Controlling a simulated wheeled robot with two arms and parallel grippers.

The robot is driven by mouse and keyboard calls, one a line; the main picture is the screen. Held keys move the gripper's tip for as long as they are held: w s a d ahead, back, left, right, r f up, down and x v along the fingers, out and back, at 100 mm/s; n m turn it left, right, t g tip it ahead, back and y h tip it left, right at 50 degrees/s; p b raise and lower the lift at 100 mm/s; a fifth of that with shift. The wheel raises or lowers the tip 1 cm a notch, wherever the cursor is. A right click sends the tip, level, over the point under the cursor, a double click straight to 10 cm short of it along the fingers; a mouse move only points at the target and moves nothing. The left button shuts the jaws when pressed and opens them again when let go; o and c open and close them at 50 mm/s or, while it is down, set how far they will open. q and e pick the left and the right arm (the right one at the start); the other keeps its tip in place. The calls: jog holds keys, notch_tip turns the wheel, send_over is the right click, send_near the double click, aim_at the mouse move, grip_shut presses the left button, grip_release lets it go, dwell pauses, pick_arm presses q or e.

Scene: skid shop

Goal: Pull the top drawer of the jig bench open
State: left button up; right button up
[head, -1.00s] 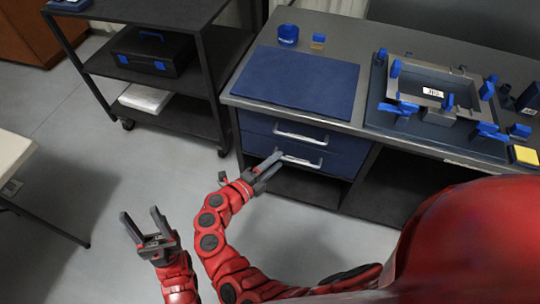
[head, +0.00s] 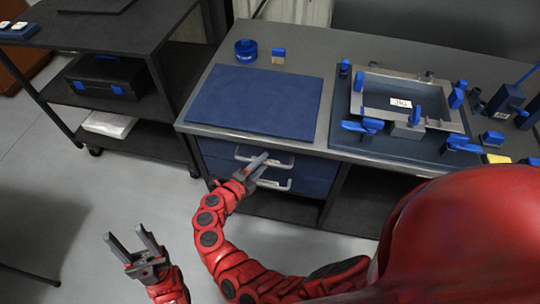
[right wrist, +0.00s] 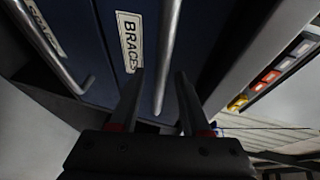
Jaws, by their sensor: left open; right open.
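The jig bench (head: 340,135) has two blue drawers below its left part. The top drawer (head: 216,148) looks closed; its pale bar handle (head: 284,165) runs across its front. In the right wrist view this drawer carries a "BRACES" label (right wrist: 130,40), and its handle (right wrist: 168,50) passes between the fingertips. My right gripper (head: 264,161) is open at the top handle; it also shows in the right wrist view (right wrist: 159,78). I cannot tell whether its fingers touch the bar. My left gripper (head: 134,240) is open and empty over the floor, away from the bench.
The lower drawer's handle (head: 280,187) is just below. A blue mat (head: 255,100), a blue round container (head: 246,50) and a jig fixture (head: 405,98) are on the benchtop. A dark shelf cart (head: 125,45) stands at the left. Floor in front is clear.

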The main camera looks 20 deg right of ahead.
jog(key=shift+w+d, duration=0.2)
jog(key=shift+d, duration=0.2)
jog(key=shift+c, duration=0.2)
grip_shut()
dwell(1.1)
